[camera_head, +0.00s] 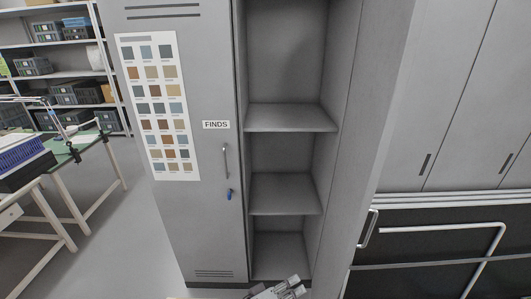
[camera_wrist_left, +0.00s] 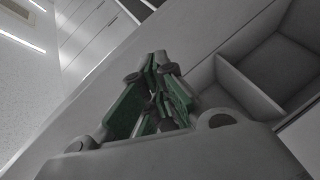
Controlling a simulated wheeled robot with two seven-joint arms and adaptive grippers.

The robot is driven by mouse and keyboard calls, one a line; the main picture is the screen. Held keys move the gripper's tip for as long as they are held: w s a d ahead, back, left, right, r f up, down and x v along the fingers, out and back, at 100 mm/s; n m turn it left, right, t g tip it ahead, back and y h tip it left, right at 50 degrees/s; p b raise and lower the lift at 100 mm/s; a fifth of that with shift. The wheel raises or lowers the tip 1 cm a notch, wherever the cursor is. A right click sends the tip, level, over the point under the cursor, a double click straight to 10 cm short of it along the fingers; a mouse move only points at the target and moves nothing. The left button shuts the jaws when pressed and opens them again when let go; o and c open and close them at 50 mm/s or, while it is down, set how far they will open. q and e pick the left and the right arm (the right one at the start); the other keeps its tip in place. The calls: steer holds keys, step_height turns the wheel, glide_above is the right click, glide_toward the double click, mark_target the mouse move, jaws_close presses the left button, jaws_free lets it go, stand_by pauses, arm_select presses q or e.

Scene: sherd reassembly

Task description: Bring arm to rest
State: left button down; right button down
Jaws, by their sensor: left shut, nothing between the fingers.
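My left gripper (camera_head: 291,286) shows at the bottom edge of the head view, in front of the foot of a grey cabinet (camera_head: 191,225). Most of its arm is out of frame. In the left wrist view the fingers of this gripper (camera_wrist_left: 160,62) come together at the tips, with green inner pads and nothing between them. The cabinet's right part stands open, and its shelves (camera_head: 290,117) look empty. My right gripper is not in view.
The closed left cabinet door carries a FINDS label (camera_head: 216,125), a colour chart (camera_head: 160,105) and a blue key (camera_head: 229,194). A table (camera_head: 90,140) and a shelving rack (camera_head: 70,74) stand at left. Clear floor (camera_head: 120,240) lies between the table and the cabinet.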

arm_select(q)
steer(key=s+a+f+m+g+y, duration=0.2)
steer(key=s+a+f+y, duration=0.15)
steer(key=a, duration=0.65)
steer(key=s+a+f+m+g+y, duration=0.15)
steer(key=a+y, duration=0.35)
steer(key=a, duration=0.5)
steer(key=s+a+f+m+g+y, duration=0.1)
steer(key=s+a+f+g+y, duration=0.2)
steer(key=a, duration=0.7)
steer(key=s+f, duration=0.2)
steer(key=f, duration=1.4)
steer(key=s+f, duration=0.2)
steer(key=f, duration=1.5)
steer(key=s+a+f, duration=0.2)
steer(key=s+f, duration=0.7)
steer(key=s, duration=0.2)
steer(key=s+a+f+g+y, duration=0.1)
steer(key=s+a+f, duration=0.1)
steer(key=s+f, duration=0.8)
steer(key=shift+s, duration=0.5)
steer(key=shift+s+f+m, duration=0.1)
steer(key=shift+m, duration=0.15)
